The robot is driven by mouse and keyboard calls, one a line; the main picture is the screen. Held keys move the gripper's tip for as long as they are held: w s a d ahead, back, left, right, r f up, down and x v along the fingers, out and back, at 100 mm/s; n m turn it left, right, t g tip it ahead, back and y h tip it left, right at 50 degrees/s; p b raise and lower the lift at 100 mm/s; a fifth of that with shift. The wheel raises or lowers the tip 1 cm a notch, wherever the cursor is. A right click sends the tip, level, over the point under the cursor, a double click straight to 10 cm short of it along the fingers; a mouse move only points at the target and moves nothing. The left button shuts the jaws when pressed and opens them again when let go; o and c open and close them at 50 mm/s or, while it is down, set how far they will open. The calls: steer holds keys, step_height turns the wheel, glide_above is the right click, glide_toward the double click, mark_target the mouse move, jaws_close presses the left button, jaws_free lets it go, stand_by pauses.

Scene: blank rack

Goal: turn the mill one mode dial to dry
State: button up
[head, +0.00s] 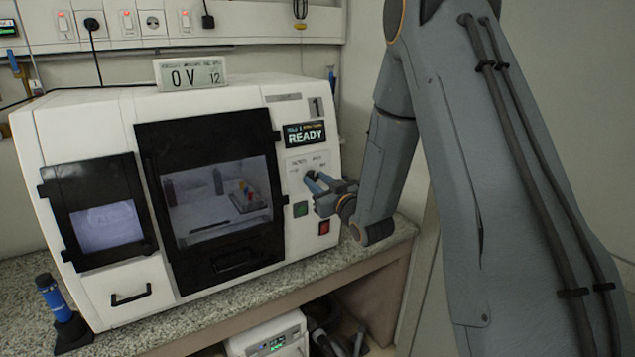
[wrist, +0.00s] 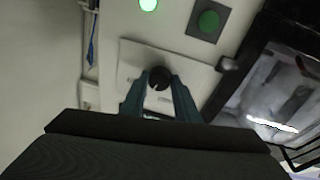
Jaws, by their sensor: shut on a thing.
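The mill (head: 70,140) is a white machine with dark windowed doors, marked 1, on the counter. Its display (head: 305,134) reads READY. The mode dial (wrist: 159,78) is a round black knob on a light plate, seen in the wrist view; in the head view my gripper mostly hides it. My gripper (head: 313,182) is at the dial on the right side of the mill's front. In the wrist view its two blue-grey fingers (wrist: 160,87) are shut on the dial, one on each side. The dial's pointer and the mode it is set to cannot be made out.
A green button (head: 300,209) and a red switch (head: 324,228) sit just below the dial. A blue-handled tool (head: 55,300) stands at the counter's left. Wall sockets line the back.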

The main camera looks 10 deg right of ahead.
steer(key=shift+m, duration=0.4)
steer(key=m+b, duration=0.1)
steer(key=m, duration=0.2)
steer(key=shift+a+m+h, duration=0.1)
steer(key=shift+m+h, duration=0.3)
steer(key=shift+r+m+h, duration=0.15)
steer(key=shift+m+h, duration=0.15)
steer(key=shift+m, duration=1.7)
steer(key=shift+g, duration=0.3)
steer(key=o, duration=1)
steer(key=shift+o, duration=0.2)
steer(key=shift+s, duration=0.15)
